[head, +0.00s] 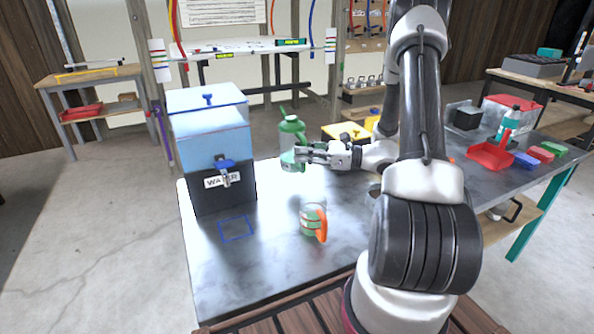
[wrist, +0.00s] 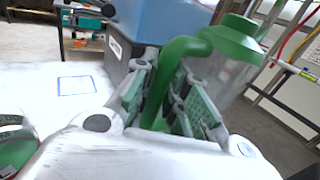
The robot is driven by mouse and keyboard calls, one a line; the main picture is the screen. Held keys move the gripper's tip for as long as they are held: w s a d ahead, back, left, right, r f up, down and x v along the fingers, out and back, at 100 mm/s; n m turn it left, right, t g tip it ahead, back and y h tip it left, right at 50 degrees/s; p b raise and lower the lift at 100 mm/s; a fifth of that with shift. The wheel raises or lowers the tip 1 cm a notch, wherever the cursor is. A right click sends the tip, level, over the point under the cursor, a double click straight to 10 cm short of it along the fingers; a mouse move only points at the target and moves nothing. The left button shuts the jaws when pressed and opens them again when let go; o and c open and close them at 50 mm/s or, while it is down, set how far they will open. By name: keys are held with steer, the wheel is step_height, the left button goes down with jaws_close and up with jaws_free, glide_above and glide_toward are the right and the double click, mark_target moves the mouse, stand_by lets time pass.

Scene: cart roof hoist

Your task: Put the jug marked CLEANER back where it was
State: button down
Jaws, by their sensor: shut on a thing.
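A clear jug with a green lid (head: 291,125) stands beyond my gripper (head: 310,153) in the head view, right of the water dispenser. Its clear body (wrist: 222,85) and green handle (wrist: 175,75) show larger in the wrist view. My gripper (wrist: 172,100) is shut on the green handle, with a finger on each side of it. The jug looks close to upright in the head view. I see no CLEANER marking on it; my gripper hides part of its body. I cannot tell whether its base touches the table.
A blue-topped dispenser marked WATER (head: 210,150) stands at the table's left, with a blue square outline (head: 236,228) in front. The front tabletop (head: 260,275) is clear. A red tray (head: 490,155) sits at right.

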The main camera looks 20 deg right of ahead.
mark_target(304, 170)
steer(key=shift+f, duration=2.75)
steer(key=c, duration=1.4)
jaws_free()
steer(key=shift+c, duration=0.2)
